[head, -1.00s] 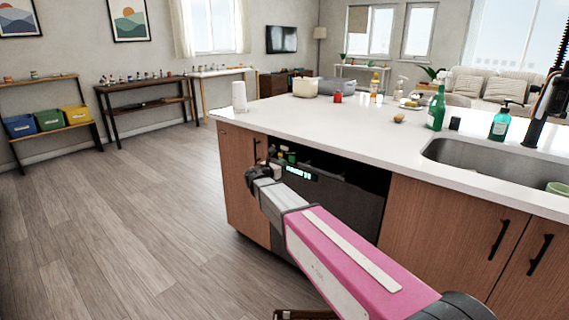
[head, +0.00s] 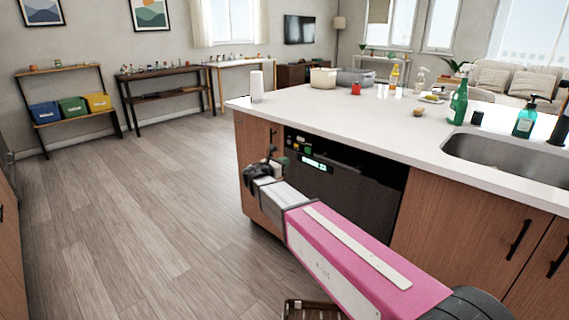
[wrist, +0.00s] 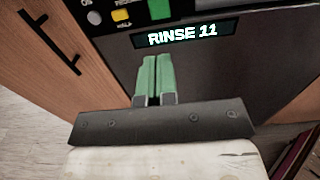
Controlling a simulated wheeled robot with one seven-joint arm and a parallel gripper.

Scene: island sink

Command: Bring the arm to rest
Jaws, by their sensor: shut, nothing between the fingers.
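My gripper (head: 284,160) shows small at the end of my pink and grey arm, in front of the upper left part of the dishwasher (head: 350,200). In the wrist view its two green fingers (wrist: 155,68) lie together, shut and empty. They overlap the dishwasher's dark front just below its lit display (wrist: 182,34), which reads "RINSE 11". I cannot tell whether the fingertips touch the front. My arm is stretched forward, low beside the island.
The island's white counter (head: 350,120) overhangs the dishwasher, with wooden cabinets on both sides. A green bottle (head: 458,103) and a soap dispenser (head: 524,120) stand by the sink (head: 500,155). Open wooden floor (head: 140,220) lies to the left. Shelves with coloured bins (head: 72,107) stand farther back.

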